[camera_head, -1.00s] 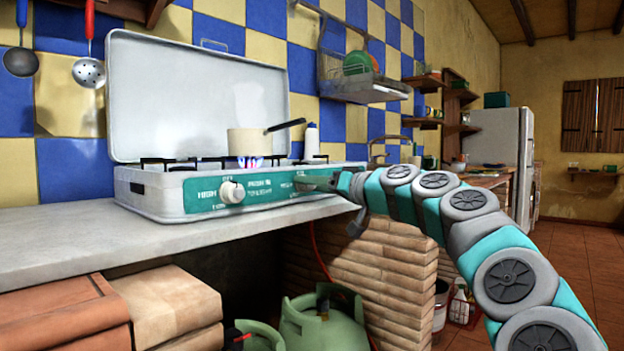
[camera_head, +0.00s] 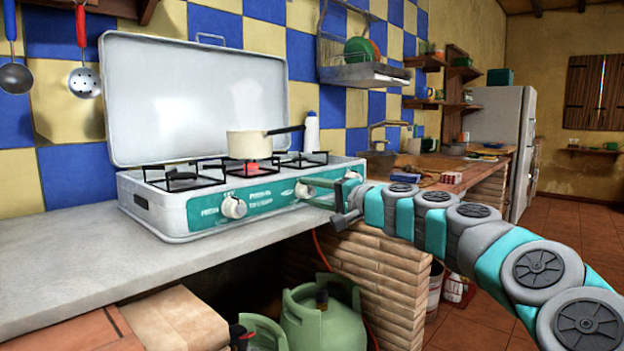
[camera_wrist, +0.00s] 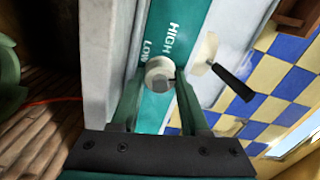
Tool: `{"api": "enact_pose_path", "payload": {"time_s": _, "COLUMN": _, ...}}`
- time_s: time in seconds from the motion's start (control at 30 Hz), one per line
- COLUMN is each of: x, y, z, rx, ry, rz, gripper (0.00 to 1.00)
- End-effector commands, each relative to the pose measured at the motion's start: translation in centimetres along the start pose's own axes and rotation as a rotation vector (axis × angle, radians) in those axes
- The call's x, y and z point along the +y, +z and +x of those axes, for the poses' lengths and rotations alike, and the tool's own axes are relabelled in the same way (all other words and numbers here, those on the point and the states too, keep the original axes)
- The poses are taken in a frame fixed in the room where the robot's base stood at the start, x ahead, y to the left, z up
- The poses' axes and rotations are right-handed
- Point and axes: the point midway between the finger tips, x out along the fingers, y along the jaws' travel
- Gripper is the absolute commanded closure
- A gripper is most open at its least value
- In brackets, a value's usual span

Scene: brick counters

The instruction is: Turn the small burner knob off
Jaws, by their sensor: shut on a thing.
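One white knob (camera_head: 234,207) is at the panel's left part, clear of me. My gripper (camera_head: 318,190) is at the right knob (camera_head: 302,190), its teal fingers pointing at the panel. In the wrist view the pale round knob (camera_wrist: 160,70) sits between the tips of my gripper (camera_wrist: 160,84), beside the words HIGH and LOW. The fingers are shut on it. A cream pot (camera_head: 249,146) sits over a burner with a red glow below; no blue flame shows.
A white bottle (camera_head: 311,132) stands behind the stove. A green gas cylinder (camera_head: 322,315) and brick pillar (camera_head: 380,275) are below the counter (camera_head: 60,245). The counter left of the stove is clear.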

Motion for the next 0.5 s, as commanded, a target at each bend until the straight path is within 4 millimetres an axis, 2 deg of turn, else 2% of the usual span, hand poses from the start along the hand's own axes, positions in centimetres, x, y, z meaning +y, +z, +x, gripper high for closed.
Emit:
{"api": "enact_pose_path", "payload": {"time_s": 0.03, "x": -0.51, "y": -0.16, "z": -0.03, "rx": 0.001, "ry": 0.001, "rz": 0.043, "gripper": 1.00}}
{"api": "enact_pose_path", "payload": {"time_s": 0.5, "x": -0.10, "y": -0.09, "z": -0.04, "rx": 0.000, "ry": 0.000, "rz": 0.352, "gripper": 1.00}}
